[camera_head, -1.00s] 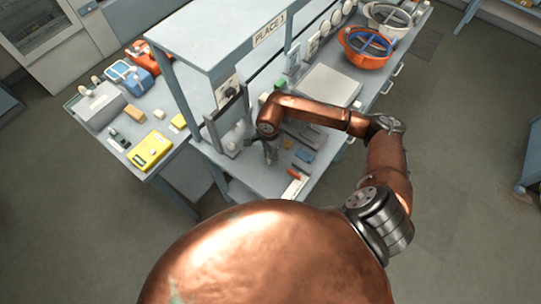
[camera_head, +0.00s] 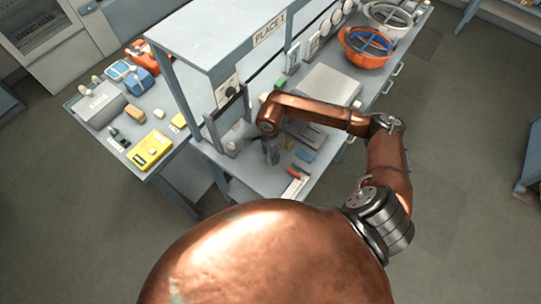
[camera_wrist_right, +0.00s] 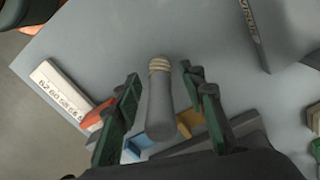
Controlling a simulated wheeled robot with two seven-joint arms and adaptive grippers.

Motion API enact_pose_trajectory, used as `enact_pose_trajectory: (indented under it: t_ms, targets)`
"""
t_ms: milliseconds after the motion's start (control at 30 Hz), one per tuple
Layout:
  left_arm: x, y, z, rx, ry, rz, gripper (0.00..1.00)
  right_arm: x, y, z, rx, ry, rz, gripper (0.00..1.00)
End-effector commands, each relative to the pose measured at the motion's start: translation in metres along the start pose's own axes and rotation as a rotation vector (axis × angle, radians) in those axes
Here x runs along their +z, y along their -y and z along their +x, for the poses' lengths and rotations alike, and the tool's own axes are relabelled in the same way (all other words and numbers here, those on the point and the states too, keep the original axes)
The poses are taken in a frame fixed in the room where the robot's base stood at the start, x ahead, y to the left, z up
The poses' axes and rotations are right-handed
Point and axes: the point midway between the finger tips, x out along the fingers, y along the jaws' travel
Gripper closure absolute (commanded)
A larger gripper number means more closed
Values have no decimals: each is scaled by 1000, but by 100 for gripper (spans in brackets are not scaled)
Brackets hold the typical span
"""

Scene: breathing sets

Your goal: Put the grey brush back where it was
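The grey brush (camera_wrist_right: 161,105), a grey cylinder with a beige ridged end, is between the fingers of my right gripper (camera_wrist_right: 162,76) in the wrist view. Gaps show on both sides of it, so the fingers appear open around it. In the head view, my right gripper (camera_head: 271,153) points down over the grey bench (camera_head: 252,178), near its left end. The brush is too small or covered to make out clearly there. My left gripper is not in view.
A red-handled tool (camera_head: 293,173) and a blue block (camera_head: 305,155) lie close to the right gripper. A white label strip (camera_wrist_right: 58,88) shows in the wrist view. The shelf upright (camera_head: 212,135) stands left of the gripper. A side table holds a yellow meter (camera_head: 151,149).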

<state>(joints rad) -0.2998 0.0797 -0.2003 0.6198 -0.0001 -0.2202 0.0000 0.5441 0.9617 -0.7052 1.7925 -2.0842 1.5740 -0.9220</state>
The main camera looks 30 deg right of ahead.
Motion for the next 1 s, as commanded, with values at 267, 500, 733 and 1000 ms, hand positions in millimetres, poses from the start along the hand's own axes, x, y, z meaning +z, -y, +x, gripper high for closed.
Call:
enact_pose_trajectory:
  t_ms: [267, 500, 733, 1000]
  targets:
    - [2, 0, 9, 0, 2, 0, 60, -1, 2, -53, -6, -3, -1, 62]
    - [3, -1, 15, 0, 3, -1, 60, 0, 1, -97, -5, -2, -1, 62]
    - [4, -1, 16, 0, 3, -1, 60, 0, 0, -114, -3, -1, 1, 62]
    - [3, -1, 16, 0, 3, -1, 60, 0, 0, -115, -1, 0, 0, 62]
